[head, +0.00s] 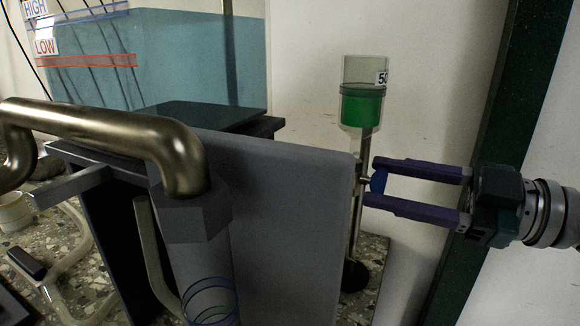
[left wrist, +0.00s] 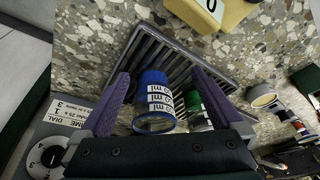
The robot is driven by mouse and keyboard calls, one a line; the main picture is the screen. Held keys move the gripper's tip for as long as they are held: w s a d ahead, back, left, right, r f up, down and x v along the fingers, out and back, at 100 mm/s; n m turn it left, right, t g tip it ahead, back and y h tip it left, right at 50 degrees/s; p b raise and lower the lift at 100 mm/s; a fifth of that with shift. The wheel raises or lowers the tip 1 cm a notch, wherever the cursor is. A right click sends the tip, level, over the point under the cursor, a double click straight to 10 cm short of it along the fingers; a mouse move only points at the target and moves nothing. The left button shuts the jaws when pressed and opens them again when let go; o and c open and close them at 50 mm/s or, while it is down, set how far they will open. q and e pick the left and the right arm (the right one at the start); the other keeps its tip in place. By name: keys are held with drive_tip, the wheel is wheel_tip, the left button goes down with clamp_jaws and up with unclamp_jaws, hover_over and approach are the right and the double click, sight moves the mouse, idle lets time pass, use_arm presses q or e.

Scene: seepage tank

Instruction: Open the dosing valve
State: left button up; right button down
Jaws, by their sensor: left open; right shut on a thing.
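The dosing vessel (head: 362,106) is a clear cylinder with green liquid, upright on a thin stand (head: 356,215) at the right in the head view. Below it is the dosing valve's small blue handle (head: 379,182). My right gripper (head: 371,182) comes in from the right, with its purple fingers shut on this handle from above and below. My left gripper (left wrist: 160,72) shows only in the left wrist view. It is open, with a blue-topped container (left wrist: 154,93) marked "ml" showing between its fingers; I cannot tell whether they touch.
A grey panel (head: 290,220) and a bent metal pipe (head: 100,127) fill the head view's middle and left. A tank (head: 180,60) with HIGH and LOW marks stands behind. The left wrist view shows a grate (left wrist: 143,62), a yellow block (left wrist: 235,12) and a dial (left wrist: 47,157).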

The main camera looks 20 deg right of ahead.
use_arm(q)
drive_tip(key=shift+r+p, duration=0.4)
drive_tip(key=shift+r, duration=0.1)
drive_tip(key=shift+f, duration=0.15)
use_arm(e)
drive_tip(key=shift+f+n, duration=0.1)
drive_tip(key=shift+n, duration=5.9)
drive_tip(key=shift+c, duration=1.6)
unclamp_jaws()
